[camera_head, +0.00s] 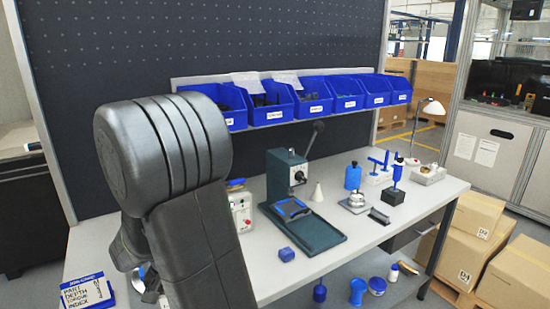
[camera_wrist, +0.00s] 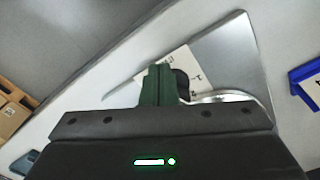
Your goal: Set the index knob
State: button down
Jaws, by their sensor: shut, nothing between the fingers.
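In the wrist view my gripper (camera_wrist: 159,68) shows as a narrow dark green pair of fingers, closed together with nothing between them. A dark rounded knob-like part (camera_wrist: 183,84) sits just right of the fingers, partly hidden by them. I cannot tell whether they touch. Behind it is a pale plate (camera_wrist: 178,58) with small dark marks, too little shown to read. In the head view my arm hides the gripper and the knob. A blue-framed sign (camera_head: 84,293) at lower left lists PART, DEPTH, TORQUE and INDEX; its values are too small to read surely.
A pale control box (camera_head: 242,212) on the bench is partly behind my arm. A green lever press (camera_head: 289,175), a blue block (camera_head: 287,254) and small fixtures stand to the right. Blue bins (camera_head: 313,100) line the back. Cardboard boxes (camera_head: 472,225) stand at right.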

jog(key=shift+w+a, duration=0.15)
jog(key=shift+w, duration=0.15)
dwell(0.7)
jog(key=shift+s+a, duration=0.1)
jog(key=shift+a, duration=0.4)
jog(key=shift+a, duration=0.15)
jog(key=shift+a+p, duration=0.3)
jog(key=shift+a, duration=0.25)
jog(key=shift+a, duration=0.1)
dwell(0.4)
jog(key=shift+s+a, duration=0.15)
jog(key=shift+s, duration=0.1)
notch_tip(320, 180, up, 6)
jog(key=p, duration=0.4)
